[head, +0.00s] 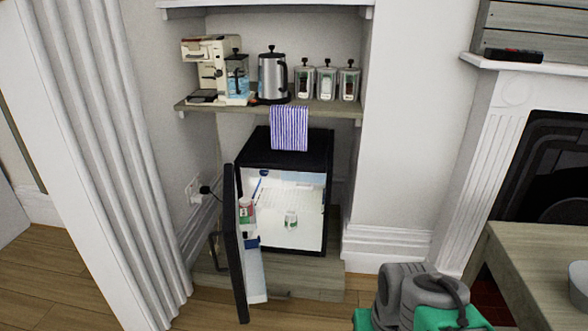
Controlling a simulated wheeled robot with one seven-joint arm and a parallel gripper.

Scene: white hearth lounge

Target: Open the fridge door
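The small black fridge (290,149) stands in the alcove below a wooden shelf. Its door (237,255) is swung wide open on the left side and points toward me, seen nearly edge-on. A dark handle (214,252) sticks out from the door's outer face, on the left. The lit white interior (300,193) is exposed, with a small jar (291,220) inside. A red-and-white container (246,212) sits in the door's inner rack. My gripper's fingers are not visible.
The wooden shelf (340,108) holds a coffee machine, a kettle and several canisters. A striped towel (289,128) hangs over its edge. A fluted white column (110,150) stands left, a fireplace (548,165) and table (530,245) right. Some wooden floor (60,285) is clear at lower left.

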